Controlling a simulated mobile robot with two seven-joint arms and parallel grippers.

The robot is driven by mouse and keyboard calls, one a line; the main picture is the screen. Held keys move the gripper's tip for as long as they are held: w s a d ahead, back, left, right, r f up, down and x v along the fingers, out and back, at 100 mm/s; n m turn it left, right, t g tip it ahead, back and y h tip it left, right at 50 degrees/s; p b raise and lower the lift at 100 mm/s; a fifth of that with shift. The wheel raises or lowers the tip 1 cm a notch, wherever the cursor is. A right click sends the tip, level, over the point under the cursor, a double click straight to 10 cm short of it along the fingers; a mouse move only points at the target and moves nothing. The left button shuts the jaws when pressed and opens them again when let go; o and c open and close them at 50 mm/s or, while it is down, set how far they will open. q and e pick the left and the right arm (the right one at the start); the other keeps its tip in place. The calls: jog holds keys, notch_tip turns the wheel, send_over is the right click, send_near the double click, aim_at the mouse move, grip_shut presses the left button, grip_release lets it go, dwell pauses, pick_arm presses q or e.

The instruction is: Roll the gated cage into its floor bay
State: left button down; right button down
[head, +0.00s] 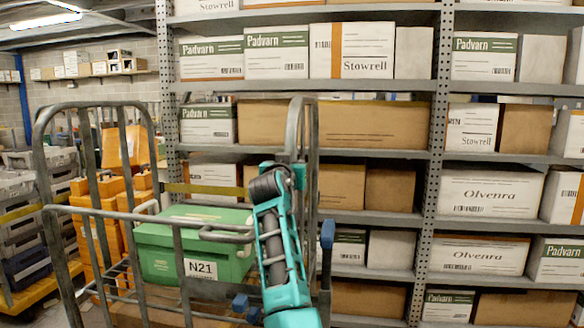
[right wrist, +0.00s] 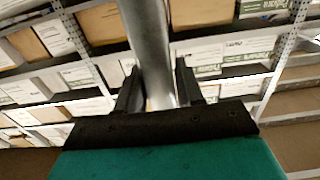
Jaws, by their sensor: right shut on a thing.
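The gated cage (head: 172,221) is a grey tubular roll cage close in front of me in the head view, with tall end frames at left and right. A green crate (head: 195,262) labelled N21 sits inside it. A blue fitting (head: 327,234) shows at its right side. My right arm reaches up across the right part of the cage. In the right wrist view my right gripper (right wrist: 157,90) is shut on a grey upright tube (right wrist: 146,35) of the cage, one finger on each side. My left gripper is out of view. I cannot make out the floor bay.
Tall grey racks (head: 433,170) full of cartons stand behind the cage and to the right. Orange crates (head: 112,222) are stacked beyond the cage at left. Grey bins (head: 25,200) stand on a yellow base (head: 45,292) at the far left. Little bare floor shows.

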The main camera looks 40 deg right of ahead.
jog(key=shift+w+a+r, duration=0.1)
jog(key=shift+a+r, duration=0.05)
jog(key=shift+r, duration=0.1)
jog(key=c, duration=0.8)
grip_release()
jog(key=shift+w+f, duration=0.1)
jog(key=shift+f, duration=0.05)
jog(key=b+v, duration=0.1)
jog(key=v, duration=1.2)
